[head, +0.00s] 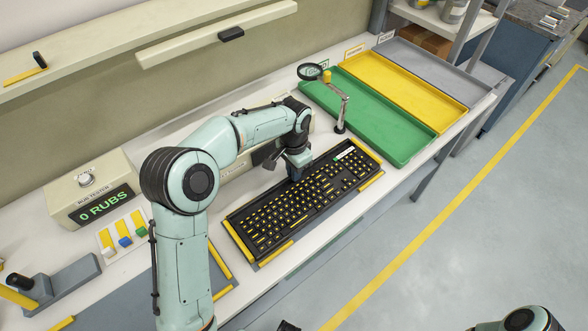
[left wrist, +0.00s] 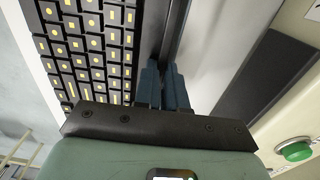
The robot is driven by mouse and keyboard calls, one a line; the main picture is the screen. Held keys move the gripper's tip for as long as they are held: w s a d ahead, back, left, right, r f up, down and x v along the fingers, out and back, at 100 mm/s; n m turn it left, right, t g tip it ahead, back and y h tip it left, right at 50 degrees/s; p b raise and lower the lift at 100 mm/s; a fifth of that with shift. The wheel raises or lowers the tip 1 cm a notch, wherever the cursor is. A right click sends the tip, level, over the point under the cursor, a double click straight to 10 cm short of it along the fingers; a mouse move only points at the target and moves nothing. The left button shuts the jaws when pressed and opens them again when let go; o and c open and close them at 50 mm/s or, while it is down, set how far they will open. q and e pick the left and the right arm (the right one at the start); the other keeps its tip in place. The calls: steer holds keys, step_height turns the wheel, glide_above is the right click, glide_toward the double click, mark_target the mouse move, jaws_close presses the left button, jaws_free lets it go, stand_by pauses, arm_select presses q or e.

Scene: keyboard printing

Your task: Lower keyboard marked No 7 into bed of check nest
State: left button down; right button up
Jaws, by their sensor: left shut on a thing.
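The black keyboard (head: 305,197) with yellow key legends lies lengthwise over the check nest, whose yellow blocks (head: 238,241) show along its ends and front. A small white label shows near its far right corner; its number is too small to read. My left gripper (head: 296,172) is at the keyboard's rear edge, near the middle. In the left wrist view its blue fingers (left wrist: 162,88) are shut on the dark rim beside the keys (left wrist: 90,45). The keyboard looks level; I cannot tell whether it touches the nest bed. My right gripper is out of view.
A magnifier on a stand (head: 341,112) rises close behind the keyboard's right end. Green (head: 390,140), yellow (head: 415,88) and grey (head: 440,70) trays lie to the right. A rub tester (head: 95,200) stands left. A green button (left wrist: 296,150) shows in the left wrist view.

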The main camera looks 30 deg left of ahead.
arm_select(q)
steer(key=shift+f, duration=0.3)
stand_by(0.5)
steer(key=c, duration=1.1)
jaws_free()
steer(key=shift+r+p, duration=0.75)
steer(key=shift+r, duration=0.45)
steer(key=shift+r+p, duration=1.35)
steer(key=shift+r, duration=1)
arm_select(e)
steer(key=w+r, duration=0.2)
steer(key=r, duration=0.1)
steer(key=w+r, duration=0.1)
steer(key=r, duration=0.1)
arm_select(q)
steer(key=shift+f, duration=0.15)
